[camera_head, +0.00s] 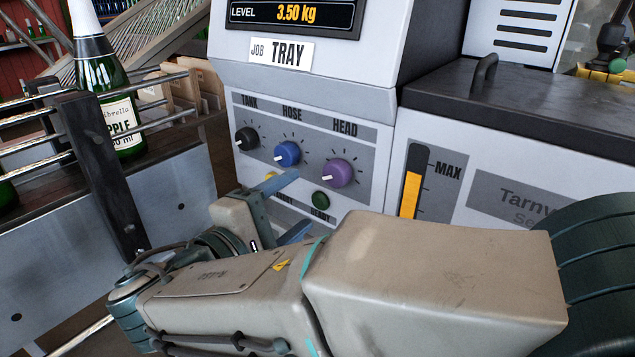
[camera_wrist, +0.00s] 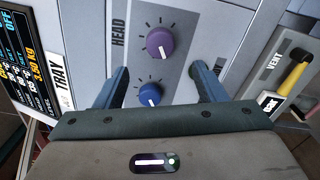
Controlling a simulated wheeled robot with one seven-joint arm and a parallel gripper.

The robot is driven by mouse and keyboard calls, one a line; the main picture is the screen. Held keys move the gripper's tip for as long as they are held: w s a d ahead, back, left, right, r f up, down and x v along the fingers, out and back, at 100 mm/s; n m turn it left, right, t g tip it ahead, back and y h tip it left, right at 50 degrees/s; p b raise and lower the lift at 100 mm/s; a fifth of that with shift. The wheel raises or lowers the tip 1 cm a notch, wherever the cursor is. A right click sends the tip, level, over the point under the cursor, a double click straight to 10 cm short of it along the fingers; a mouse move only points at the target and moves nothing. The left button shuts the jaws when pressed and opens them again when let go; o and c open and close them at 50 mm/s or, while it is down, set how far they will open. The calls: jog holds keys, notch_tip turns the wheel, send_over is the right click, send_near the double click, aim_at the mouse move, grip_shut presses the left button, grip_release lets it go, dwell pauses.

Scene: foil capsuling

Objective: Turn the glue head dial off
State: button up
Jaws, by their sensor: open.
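The purple HEAD dial (camera_head: 338,173) is the rightmost of three dials on the grey control panel; its white pointer is toward the lower left. In the wrist view the purple dial (camera_wrist: 160,43) lies just beyond the fingertips, between their lines. The blue HOSE dial (camera_head: 287,153) is left of it and shows between the fingers in the wrist view (camera_wrist: 150,95). The black TANK dial (camera_head: 246,138) is farthest left. My gripper (camera_head: 303,200) is open and empty in front of the panel, its fingers spread (camera_wrist: 160,70). Whether a finger touches the panel cannot be told.
A green button (camera_head: 321,199) and a partly hidden yellow button (camera_head: 270,176) sit below the dials. The level display (camera_head: 295,14) reads 3.50 kg. A yellow-handled VENT lever (camera_wrist: 295,78) is at right in the wrist view.

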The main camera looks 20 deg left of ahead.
jog(key=v, duration=0.4)
jog(key=shift+s, duration=0.1)
dwell(0.4)
